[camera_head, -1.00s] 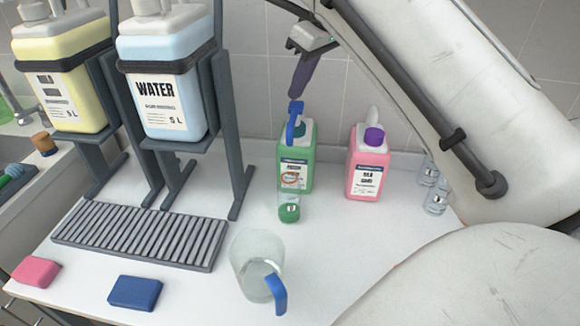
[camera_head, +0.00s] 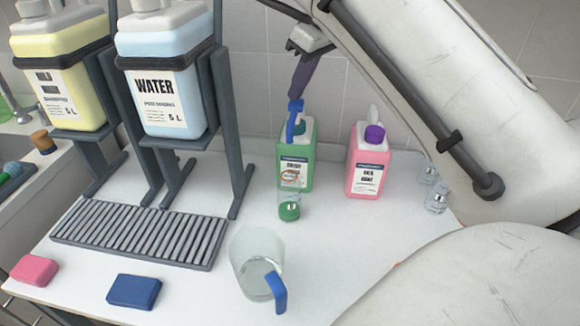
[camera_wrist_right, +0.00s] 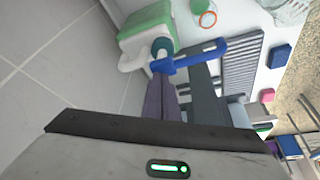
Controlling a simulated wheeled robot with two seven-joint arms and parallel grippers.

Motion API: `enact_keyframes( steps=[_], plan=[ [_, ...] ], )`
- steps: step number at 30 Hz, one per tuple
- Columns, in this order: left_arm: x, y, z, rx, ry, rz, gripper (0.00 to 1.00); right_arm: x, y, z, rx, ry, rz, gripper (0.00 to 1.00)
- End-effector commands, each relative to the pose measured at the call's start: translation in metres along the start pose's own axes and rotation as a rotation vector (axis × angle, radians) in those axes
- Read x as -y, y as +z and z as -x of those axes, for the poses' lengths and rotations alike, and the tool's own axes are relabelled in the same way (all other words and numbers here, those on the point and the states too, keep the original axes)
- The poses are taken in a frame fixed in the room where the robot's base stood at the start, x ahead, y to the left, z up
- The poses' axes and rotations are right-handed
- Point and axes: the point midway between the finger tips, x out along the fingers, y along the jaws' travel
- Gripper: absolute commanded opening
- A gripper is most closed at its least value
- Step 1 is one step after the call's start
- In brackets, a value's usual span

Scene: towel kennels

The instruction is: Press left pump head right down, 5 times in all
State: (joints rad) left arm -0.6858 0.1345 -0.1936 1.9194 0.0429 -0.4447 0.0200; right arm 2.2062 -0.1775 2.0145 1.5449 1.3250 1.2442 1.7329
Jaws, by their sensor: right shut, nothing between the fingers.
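The left pump head (camera_head: 292,124) is blue and sits on the green bottle (camera_head: 305,160) at the back of the counter. My right gripper (camera_head: 297,101) comes down from above, its purple fingers shut with nothing between them. The fingertips are at the top of the blue head and appear to touch it. In the right wrist view the blue head (camera_wrist_right: 200,55) lies just beyond the fingertips (camera_wrist_right: 161,76). A small clear glass (camera_head: 289,205) with green at its bottom stands in front of the green bottle. My left gripper is not in view.
A pink bottle (camera_head: 368,168) with a purple cap stands to the right. A clear jug (camera_head: 256,262) with a blue handle stands in front. Yellow and blue canisters (camera_head: 162,90) stand on racks at left, by a grey grate (camera_head: 140,238). Small glasses (camera_head: 436,199) stand far right.

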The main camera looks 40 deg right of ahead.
Motion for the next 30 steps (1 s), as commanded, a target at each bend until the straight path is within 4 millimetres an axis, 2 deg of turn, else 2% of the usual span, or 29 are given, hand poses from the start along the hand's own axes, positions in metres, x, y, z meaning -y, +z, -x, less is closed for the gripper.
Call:
enact_keyframes(
  steps=[27, 30],
  plan=[
    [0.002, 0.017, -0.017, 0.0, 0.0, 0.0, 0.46, 0.0, 0.015, -0.032, 0.004, -0.002, -0.001, 0.0],
    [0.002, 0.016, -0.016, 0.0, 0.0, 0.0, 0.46, 0.001, 0.014, -0.031, 0.004, -0.002, -0.001, 0.0]
  ],
)
